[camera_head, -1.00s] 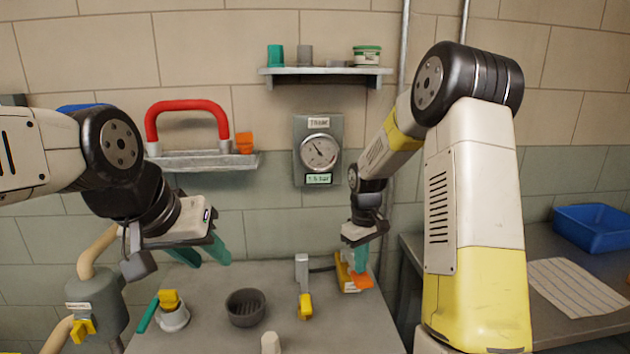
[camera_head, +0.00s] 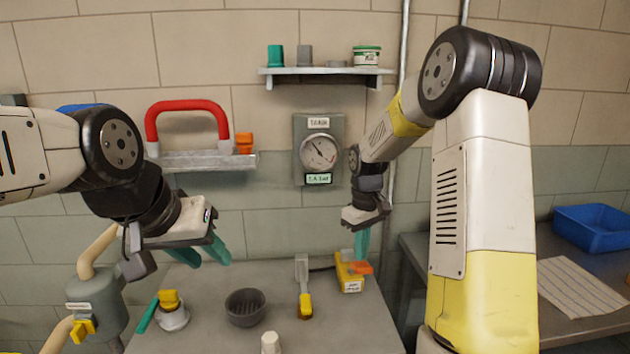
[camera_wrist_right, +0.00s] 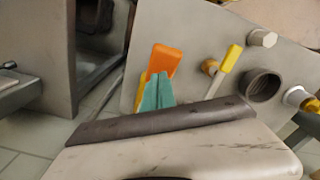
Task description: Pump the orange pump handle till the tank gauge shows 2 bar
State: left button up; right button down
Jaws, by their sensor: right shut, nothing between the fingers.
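The pump (camera_head: 350,283) is a yellow block with a white label on the grey table, and its orange handle (camera_head: 361,268) sticks out at the upper right. The handle also shows in the right wrist view (camera_wrist_right: 166,61). My right gripper (camera_head: 361,257) is shut, with its teal fingertips at the handle and nothing between them. Whether they touch it I cannot tell. The tank gauge (camera_head: 319,152) hangs on the wall; its small green display (camera_head: 319,179) seems to read about 1.6 bar, but is blurred. My left gripper (camera_head: 207,254) is open and empty above the table's left side.
A lever with a yellow grip (camera_head: 305,304) stands left of the pump. A dark round cup (camera_head: 245,308), a white knob (camera_head: 270,343) and a yellow-topped fitting (camera_head: 171,311) are also on the table. A blue bin (camera_head: 597,228) stands on the right bench.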

jog(key=shift+f, duration=0.1)
dwell(0.6)
jog(key=shift+f, duration=4.2)
jog(key=shift+r, duration=4.3)
jog(key=shift+r, duration=2.5)
